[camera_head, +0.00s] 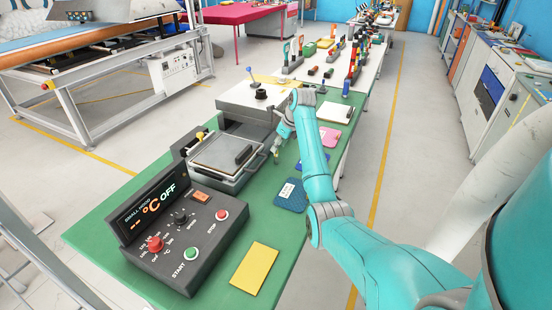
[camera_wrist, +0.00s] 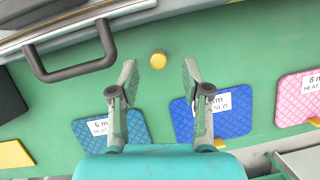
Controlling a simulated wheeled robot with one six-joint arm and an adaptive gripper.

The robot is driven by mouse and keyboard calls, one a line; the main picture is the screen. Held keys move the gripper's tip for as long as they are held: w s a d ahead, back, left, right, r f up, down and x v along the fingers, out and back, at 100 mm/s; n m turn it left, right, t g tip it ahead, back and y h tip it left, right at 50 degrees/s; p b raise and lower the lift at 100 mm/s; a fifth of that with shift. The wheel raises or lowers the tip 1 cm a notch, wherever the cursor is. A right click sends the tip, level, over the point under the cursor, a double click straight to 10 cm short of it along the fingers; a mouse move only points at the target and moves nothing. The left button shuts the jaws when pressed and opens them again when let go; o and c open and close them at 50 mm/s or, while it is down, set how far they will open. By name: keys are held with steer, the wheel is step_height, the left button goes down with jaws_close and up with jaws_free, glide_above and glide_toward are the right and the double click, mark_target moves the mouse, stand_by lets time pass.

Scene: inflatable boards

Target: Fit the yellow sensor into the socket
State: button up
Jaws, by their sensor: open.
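A small round yellow piece, which looks like the yellow sensor (camera_wrist: 158,59), shows in the wrist view on the green tabletop. It lies between the tips of my gripper (camera_wrist: 158,76), with a clear gap on each side. My gripper is open and empty, its fingers pointing down at the table. In the head view my gripper (camera_head: 276,151) is beside the dark-handled plate, and the sensor is too small or hidden to make out. I cannot pick out the socket for certain in either view.
A control box (camera_head: 180,232) and a press (camera_head: 255,106) stand on the green table (camera_head: 110,238). A dark blue pad (camera_head: 290,195), a brighter blue pad (camera_wrist: 228,115) and a pink pad (camera_wrist: 300,97) lie near my gripper. A yellow card (camera_head: 254,268) lies in front.

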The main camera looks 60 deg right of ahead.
mark_target(276, 163)
steer(key=shift+x, duration=1.9)
jaws_close()
